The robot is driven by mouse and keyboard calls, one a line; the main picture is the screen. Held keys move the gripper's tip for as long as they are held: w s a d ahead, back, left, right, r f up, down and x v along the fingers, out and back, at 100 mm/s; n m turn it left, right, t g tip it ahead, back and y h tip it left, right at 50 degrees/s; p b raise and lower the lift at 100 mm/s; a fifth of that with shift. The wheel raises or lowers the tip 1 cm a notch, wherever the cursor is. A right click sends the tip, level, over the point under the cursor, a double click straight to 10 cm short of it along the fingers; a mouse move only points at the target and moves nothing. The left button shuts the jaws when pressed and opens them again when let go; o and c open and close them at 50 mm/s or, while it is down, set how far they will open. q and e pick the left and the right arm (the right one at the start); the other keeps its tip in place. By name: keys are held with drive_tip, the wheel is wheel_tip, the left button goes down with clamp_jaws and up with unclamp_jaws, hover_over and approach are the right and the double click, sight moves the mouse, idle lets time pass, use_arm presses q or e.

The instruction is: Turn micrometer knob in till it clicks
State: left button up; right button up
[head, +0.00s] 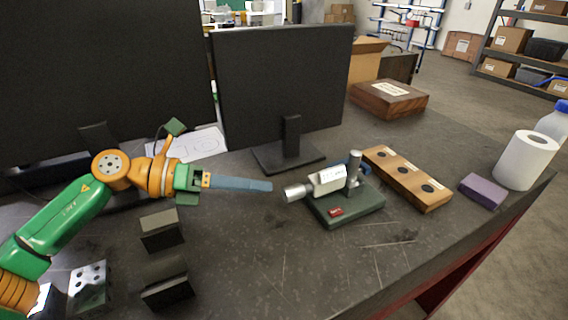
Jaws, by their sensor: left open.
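The micrometer (328,181) is a white-bodied device held by a grey upright post on a green base block (345,205) with a small red label. Its silver knob (297,192) points left. My left gripper (268,186) comes in from the left, its long blue-grey fingers pointing at the knob. The fingertips stop a little short of the knob, with a small gap of bench visible between. The fingers overlap from this angle, so the space between them is hard to see; nothing shows in them. My right gripper is not in view.
A wooden block with dark round holes (408,178) lies right of the micrometer, then a purple block (482,191) and a white paper roll (525,160). A monitor (284,85) stands behind. Two dark blocks (161,230) sit below my left arm. The front middle bench is clear.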

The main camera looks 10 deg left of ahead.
sight(284, 192)
use_arm(q)
drive_tip(key=d, duration=0.1)
drive_tip(key=d+p, duration=0.1)
drive_tip(key=d, duration=0.1)
drive_tip(key=d+p, duration=0.1)
drive_tip(key=shift+s+d, duration=0.25)
drive_tip(key=shift+d, duration=0.05)
drive_tip(key=shift+x, duration=1.2)
drive_tip(key=shift+w+f, duration=0.25)
drive_tip(key=shift+f, duration=0.05)
drive_tip(key=shift+w+f, duration=0.1)
drive_tip(key=c, duration=0.3)
clamp_jaws()
